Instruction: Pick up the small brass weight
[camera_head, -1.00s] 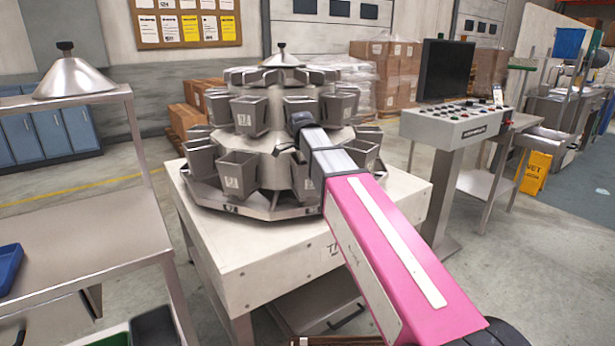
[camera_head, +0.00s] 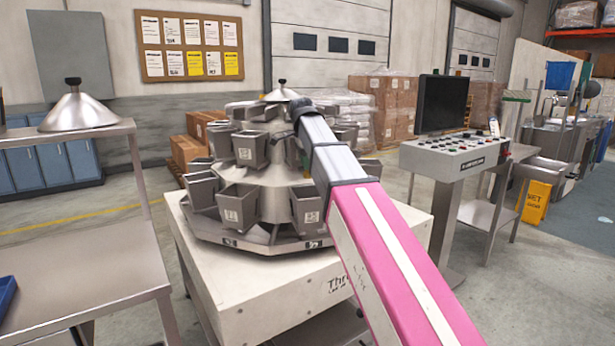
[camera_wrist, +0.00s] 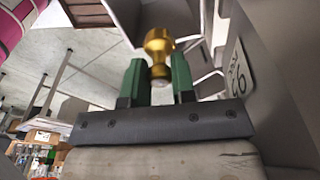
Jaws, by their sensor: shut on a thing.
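The small brass weight (camera_wrist: 159,47) shows in the wrist view, a gold knobbed piece held between the green fingers of my gripper (camera_wrist: 159,80). The fingers are shut on it, and its rounded top stands above their tips. Grey metal hopper walls are close around it on the right and above. In the head view my pink arm reaches up to the multihead weigher (camera_head: 262,190), and its end is behind the weigher's right side. The weight and the fingers are hidden there.
Grey buckets (camera_head: 237,208) ring the weigher close to my arm. A control console (camera_head: 455,157) with a dark monitor (camera_head: 442,104) stands to the right. A steel table (camera_head: 80,250) is at left, below a shelf with a metal cone (camera_head: 77,110).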

